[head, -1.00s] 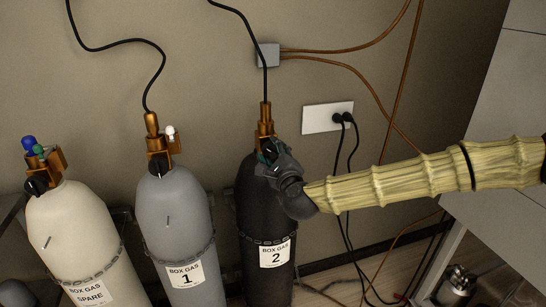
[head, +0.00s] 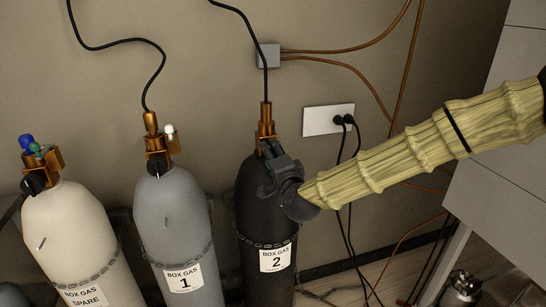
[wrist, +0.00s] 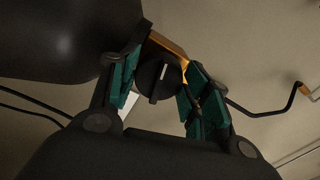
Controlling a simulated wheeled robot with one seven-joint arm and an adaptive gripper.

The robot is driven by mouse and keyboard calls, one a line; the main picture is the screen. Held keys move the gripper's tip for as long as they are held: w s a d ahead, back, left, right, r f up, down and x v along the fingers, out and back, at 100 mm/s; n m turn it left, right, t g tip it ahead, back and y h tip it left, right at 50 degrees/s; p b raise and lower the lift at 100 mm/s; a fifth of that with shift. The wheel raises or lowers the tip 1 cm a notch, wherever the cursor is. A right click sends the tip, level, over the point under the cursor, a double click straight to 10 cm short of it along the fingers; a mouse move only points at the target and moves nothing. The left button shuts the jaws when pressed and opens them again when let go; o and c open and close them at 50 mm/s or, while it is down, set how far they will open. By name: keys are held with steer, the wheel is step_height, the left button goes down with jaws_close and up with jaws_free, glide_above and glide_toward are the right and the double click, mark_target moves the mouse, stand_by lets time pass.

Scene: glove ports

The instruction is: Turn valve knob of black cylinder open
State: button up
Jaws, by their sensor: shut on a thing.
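The black cylinder (head: 258,205), labelled BOX GAS 2, stands against the wall with a bronze valve (head: 266,125) on top. My gripper (head: 271,155) is at the front of this valve, and it hides the valve knob in the head view. In the wrist view the round black knob (wrist: 158,80) with a white pointer line sits between the green-padded fingers of my gripper (wrist: 163,62). The fingers are shut on the knob. The pointer line is near upright in that view, tilted slightly right. The dark cylinder body (wrist: 50,40) fills its upper left.
A grey cylinder (head: 180,235) labelled BOX GAS 1 and a cream spare cylinder (head: 70,235) stand to the left. A wall socket (head: 325,119) with black cables is behind my arm. A grey cabinet (head: 495,190) stands at the right.

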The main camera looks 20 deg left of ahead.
steer(key=n, duration=0.3)
steer(key=shift+f+n+b, duration=0.2)
steer(key=shift+n+b, duration=0.1)
steer(key=shift+b, duration=0.05)
steer(key=n, duration=0.3)
steer(key=shift+d+f+n+b, duration=0.1)
steer(key=shift+n+b, duration=0.2)
steer(key=shift+n, duration=0.1)
steer(key=n, duration=0.3)
steer(key=shift+b, duration=0.4)
steer(key=shift+w+d+f+n+b, duration=0.1)
steer(key=shift+n+b, duration=0.05)
steer(key=shift+n, duration=0.75)
steer(key=shift+d+n+b, duration=0.1)
steer(key=shift+n+b, duration=0.05)
steer(key=shift+n, duration=0.75)
steer(key=o, duration=1)
